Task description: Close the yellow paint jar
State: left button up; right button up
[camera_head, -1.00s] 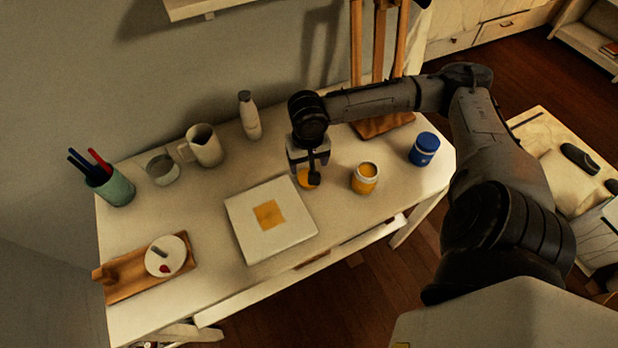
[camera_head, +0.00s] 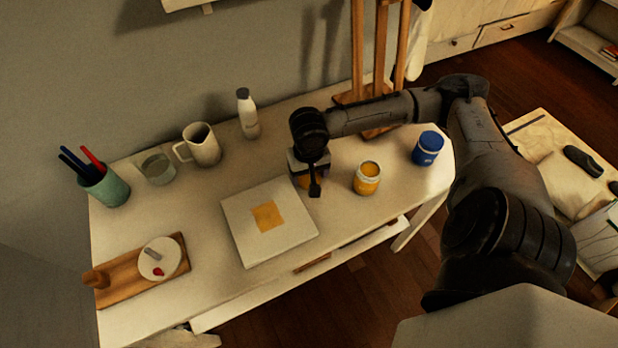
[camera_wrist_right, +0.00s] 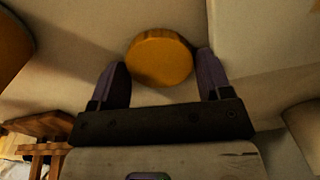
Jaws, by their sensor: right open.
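The yellow paint jar (camera_head: 367,180) stands upright and open on the white table, with yellow paint showing at its mouth. Part of it also shows at the left edge of the right wrist view (camera_wrist_right: 12,48). The round yellow lid (camera_wrist_right: 159,57) lies on the table between the canvas and the jar; in the head view my gripper mostly hides it. My right gripper (camera_head: 314,188) points down over the lid. In the right wrist view its two fingers (camera_wrist_right: 163,80) are open, one on each side of the lid, with no clear grip on it. My left gripper is out of view.
A white canvas (camera_head: 240,223) with a yellow square lies left of the gripper. A closed blue jar (camera_head: 428,148) stands right of the yellow jar. A mug (camera_head: 203,146), a bottle (camera_head: 247,113) and an easel (camera_head: 357,60) stand behind.

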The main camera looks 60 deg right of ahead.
jog(key=c, duration=0.6)
jog(key=shift+o, duration=0.2)
jog(key=shift+r, duration=0.1)
jog(key=shift+r+p, duration=0.4)
jog(key=shift+r, duration=0.2)
jog(key=r+p, duration=0.2)
jog(key=r, duration=0.1)
jog(key=shift+s+r, duration=0.3)
jog(key=shift+s, duration=0.1)
jog(key=s+a+r+p, duration=0.3)
jog(key=s+r+p, duration=0.3)
jog(key=s, duration=0.4)
jog(key=shift+s+p, duration=0.2)
jog(key=shift+p, duration=0.45)
jog(key=shift+a, duration=0.1)
